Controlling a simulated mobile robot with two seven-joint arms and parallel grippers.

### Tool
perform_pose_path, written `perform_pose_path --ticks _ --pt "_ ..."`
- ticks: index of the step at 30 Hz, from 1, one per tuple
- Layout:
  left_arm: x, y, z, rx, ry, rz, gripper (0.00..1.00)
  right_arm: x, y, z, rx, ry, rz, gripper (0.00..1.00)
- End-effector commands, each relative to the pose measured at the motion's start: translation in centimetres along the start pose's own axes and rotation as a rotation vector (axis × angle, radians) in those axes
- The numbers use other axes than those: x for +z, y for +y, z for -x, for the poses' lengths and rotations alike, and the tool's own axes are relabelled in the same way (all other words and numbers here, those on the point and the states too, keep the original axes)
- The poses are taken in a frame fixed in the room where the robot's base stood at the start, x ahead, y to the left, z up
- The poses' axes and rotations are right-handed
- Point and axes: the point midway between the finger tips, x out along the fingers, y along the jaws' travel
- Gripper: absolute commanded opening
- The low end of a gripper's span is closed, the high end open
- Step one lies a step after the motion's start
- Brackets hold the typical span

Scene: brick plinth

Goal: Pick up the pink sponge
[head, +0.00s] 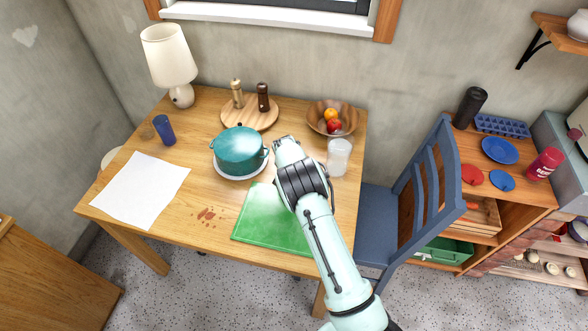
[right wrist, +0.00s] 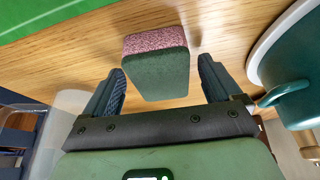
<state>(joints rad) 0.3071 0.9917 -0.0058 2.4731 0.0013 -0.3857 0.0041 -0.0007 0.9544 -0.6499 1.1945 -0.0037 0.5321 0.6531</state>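The pink sponge (right wrist: 160,42) shows in the right wrist view, with a speckled pink part and a dark green part. It lies at the wooden table between my right gripper's fingertips (right wrist: 160,66), or just beyond them; I cannot tell the exact depth. Gaps show on both sides of it, so the fingers are open and not visibly touching it. In the head view my right gripper (head: 285,143) is over the table, beside the teal pot, and the sponge is hidden behind it. My left gripper is not in view.
The teal pot (head: 238,148) stands close on the gripper's left, its handle near a finger in the wrist view. A clear glass (head: 339,158) stands to the right. A green cutting board (head: 268,222) lies in front, and a fruit bowl (head: 330,112) stands behind.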

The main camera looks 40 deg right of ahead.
Motion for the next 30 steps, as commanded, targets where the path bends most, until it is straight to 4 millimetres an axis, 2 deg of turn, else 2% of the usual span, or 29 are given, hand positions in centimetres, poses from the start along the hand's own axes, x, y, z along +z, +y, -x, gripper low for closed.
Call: perform_pose_path --ticks 1,4,5,15,20,26,30 --pt "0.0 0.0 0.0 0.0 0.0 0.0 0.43 0.0 0.0 0.0 0.0 0.0 0.0 0.74" --pt "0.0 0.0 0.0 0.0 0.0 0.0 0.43 0.0 0.0 0.0 0.0 0.0 0.0 0.42" --pt "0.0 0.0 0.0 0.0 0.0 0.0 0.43 0.0 0.0 0.0 0.0 0.0 0.0 0.39" --pt "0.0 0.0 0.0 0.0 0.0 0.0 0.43 0.0 0.0 0.1 0.0 0.0 0.0 0.38" --pt "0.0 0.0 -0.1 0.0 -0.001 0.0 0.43 -0.3 -0.1 0.7 -0.001 0.0 0.0 0.38" --pt "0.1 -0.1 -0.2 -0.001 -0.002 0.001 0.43 -1.4 -0.1 3.5 -0.004 0.002 -0.002 0.38" --pt "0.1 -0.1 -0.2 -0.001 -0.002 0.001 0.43 -3.0 -0.1 7.0 -0.005 0.004 -0.002 0.38"
